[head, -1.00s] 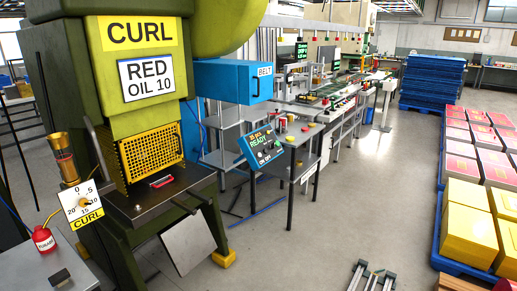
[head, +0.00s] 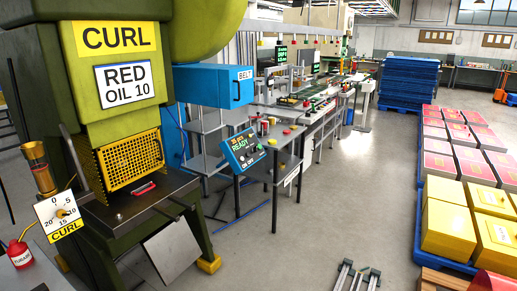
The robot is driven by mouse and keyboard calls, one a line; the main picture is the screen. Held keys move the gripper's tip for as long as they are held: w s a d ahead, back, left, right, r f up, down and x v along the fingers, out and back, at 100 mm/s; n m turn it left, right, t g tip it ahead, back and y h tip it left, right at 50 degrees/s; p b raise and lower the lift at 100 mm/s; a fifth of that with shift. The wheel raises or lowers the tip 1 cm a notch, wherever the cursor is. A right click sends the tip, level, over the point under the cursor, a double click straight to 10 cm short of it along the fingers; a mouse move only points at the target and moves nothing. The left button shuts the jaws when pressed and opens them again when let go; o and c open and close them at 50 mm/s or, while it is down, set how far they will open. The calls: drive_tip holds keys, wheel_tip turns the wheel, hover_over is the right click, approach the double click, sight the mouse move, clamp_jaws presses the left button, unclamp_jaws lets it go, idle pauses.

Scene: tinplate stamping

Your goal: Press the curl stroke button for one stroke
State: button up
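The green curl press (head: 95,60) stands at the left of the head view, with a yellow CURL sign and a RED OIL 10 card. Its yellow mesh guard (head: 130,160) has a red handle (head: 145,188) below it. A blue control panel (head: 243,148) right of the press reads READY and carries small controls. I cannot tell which control is the curl stroke button. My gripper (head: 358,277) shows at the bottom edge, its two fingers apart with nothing visible between them. It is well away from the press and panel.
A CURL dial (head: 59,215) and a red oil can (head: 20,254) are at the lower left. A blue BELT box (head: 213,84) juts out right of the press. Yellow boxes (head: 456,230) on blue pallets line the right. Grey floor (head: 330,215) between is clear.

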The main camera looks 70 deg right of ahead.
clamp_jaws()
idle(1.4)
